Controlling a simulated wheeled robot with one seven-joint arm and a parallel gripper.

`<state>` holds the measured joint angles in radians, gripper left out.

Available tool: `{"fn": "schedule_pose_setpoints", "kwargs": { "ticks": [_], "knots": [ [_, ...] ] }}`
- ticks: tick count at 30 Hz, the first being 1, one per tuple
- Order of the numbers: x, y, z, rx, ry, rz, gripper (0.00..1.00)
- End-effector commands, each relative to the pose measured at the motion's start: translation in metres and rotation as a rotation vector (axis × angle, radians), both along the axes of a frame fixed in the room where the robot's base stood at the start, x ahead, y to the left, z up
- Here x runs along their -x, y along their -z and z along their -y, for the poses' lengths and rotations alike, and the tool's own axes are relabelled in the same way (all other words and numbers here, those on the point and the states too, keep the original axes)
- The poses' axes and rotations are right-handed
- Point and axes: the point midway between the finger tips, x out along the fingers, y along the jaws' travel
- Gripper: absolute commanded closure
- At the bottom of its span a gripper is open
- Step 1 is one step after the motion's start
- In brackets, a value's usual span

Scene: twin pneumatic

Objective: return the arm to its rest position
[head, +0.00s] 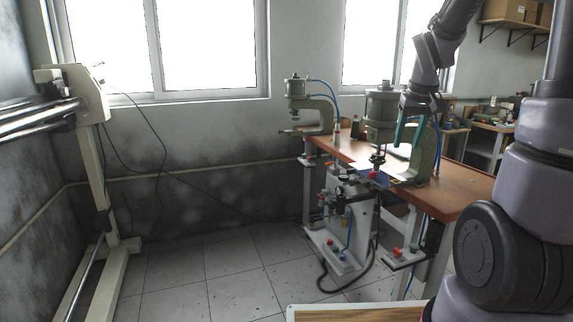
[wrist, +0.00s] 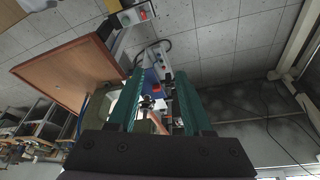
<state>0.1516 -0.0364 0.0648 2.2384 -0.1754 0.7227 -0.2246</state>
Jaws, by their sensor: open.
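My gripper (head: 407,132) hangs from my arm at the upper right of the head view, above the wooden table with the pneumatic presses. Its two green fingers stand apart in the wrist view (wrist: 158,95), with nothing held between them. The near press (head: 381,120) is just left of and below my gripper in the head view. In the wrist view, parts of the press and its stand show between and beyond the fingers. I cannot tell the exact gap between my gripper and the near press frame.
The brown table (head: 455,190) carries a second press (head: 310,105) farther back. A white control stand (head: 345,225) with hoses stands beside the table. A white frame (head: 95,150) is at the left. Tiled floor (head: 210,270) between is mostly clear. A wooden board edge (head: 355,313) shows at the bottom.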

Motion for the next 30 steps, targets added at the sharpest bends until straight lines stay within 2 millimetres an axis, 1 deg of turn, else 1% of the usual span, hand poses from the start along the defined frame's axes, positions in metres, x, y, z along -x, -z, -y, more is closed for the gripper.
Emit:
{"fn": "schedule_pose_setpoints", "kwargs": {
  "ticks": [1,3,5,6,10,12,15,18,21,30],
  "knots": [
    [0.016,-0.020,-0.008,-0.017,0.023,0.035,0.50],
    [0.036,-0.040,-0.018,-0.047,0.060,0.071,0.50],
    [0.055,-0.055,-0.026,-0.076,0.088,0.104,0.50],
    [0.067,-0.064,-0.031,-0.098,0.108,0.123,0.50],
    [0.109,-0.088,-0.048,-0.174,0.162,0.186,0.50],
    [0.130,-0.097,-0.056,-0.215,0.184,0.214,0.50],
    [0.154,-0.105,-0.064,-0.268,0.209,0.244,0.50],
    [0.170,-0.108,-0.070,-0.306,0.226,0.262,0.50],
    [0.178,-0.110,-0.073,-0.327,0.234,0.270,0.50],
    [0.180,-0.110,-0.073,-0.334,0.237,0.272,0.50]
  ]
}}
